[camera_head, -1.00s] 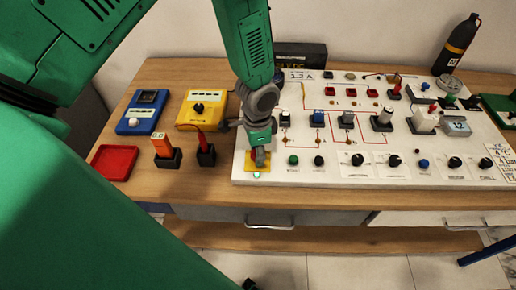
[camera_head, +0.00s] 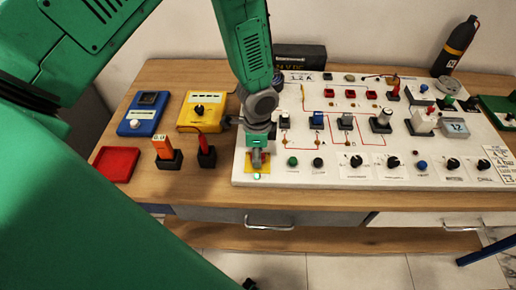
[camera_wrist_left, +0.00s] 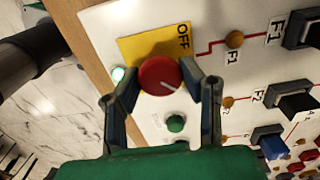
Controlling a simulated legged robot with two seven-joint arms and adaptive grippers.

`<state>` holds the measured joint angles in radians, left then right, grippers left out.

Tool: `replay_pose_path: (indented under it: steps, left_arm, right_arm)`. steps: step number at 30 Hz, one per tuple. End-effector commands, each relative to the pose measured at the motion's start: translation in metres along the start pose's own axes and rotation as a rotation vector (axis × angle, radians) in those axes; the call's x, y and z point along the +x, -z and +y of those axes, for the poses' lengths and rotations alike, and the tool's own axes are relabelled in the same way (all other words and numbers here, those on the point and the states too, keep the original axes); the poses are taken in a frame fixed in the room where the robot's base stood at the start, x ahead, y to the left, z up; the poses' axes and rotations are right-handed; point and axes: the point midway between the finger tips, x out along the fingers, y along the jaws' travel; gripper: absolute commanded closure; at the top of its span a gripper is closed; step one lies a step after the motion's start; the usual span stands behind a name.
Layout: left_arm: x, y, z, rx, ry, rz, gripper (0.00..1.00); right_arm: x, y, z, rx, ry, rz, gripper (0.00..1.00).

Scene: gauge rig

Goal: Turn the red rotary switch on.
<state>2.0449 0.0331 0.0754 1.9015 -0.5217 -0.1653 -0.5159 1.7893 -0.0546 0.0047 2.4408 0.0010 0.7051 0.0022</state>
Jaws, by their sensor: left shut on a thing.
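The red rotary switch (camera_wrist_left: 158,73) is a round red knob on a yellow plate (camera_wrist_left: 140,46) marked OFF. A pale line on the knob points to the lower right in the left wrist view. My left gripper (camera_wrist_left: 164,77) is shut on the knob, one finger on each side. In the head view my left gripper (camera_head: 257,158) points down at the panel's front left corner and hides the knob; part of the yellow plate (camera_head: 248,168) shows. A small green lamp (camera_wrist_left: 118,73) glows beside the plate. My right gripper is not in view.
The white panel (camera_head: 330,175) carries several knobs, buttons and blocks to the right. A green button (camera_wrist_left: 176,123) sits close to the red knob.

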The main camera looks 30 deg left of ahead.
Motion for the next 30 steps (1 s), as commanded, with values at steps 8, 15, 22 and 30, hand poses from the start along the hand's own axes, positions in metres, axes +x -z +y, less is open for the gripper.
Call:
replay_pose_path:
  steps: [8,15,22,30]
  left_arm:
    - [-0.003,0.003,-0.004,0.000,0.010,0.007,0.44]
    - [-0.004,0.001,-0.002,-0.001,0.006,0.004,0.44]
    - [-0.037,0.002,-0.003,-0.002,0.007,0.007,0.44]
    - [-0.094,0.003,-0.004,-0.001,0.008,0.008,0.44]
  right_arm:
    - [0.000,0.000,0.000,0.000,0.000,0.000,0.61]
    - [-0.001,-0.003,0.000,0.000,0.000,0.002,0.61]
    - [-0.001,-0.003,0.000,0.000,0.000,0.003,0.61]
    - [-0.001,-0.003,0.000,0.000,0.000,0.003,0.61]
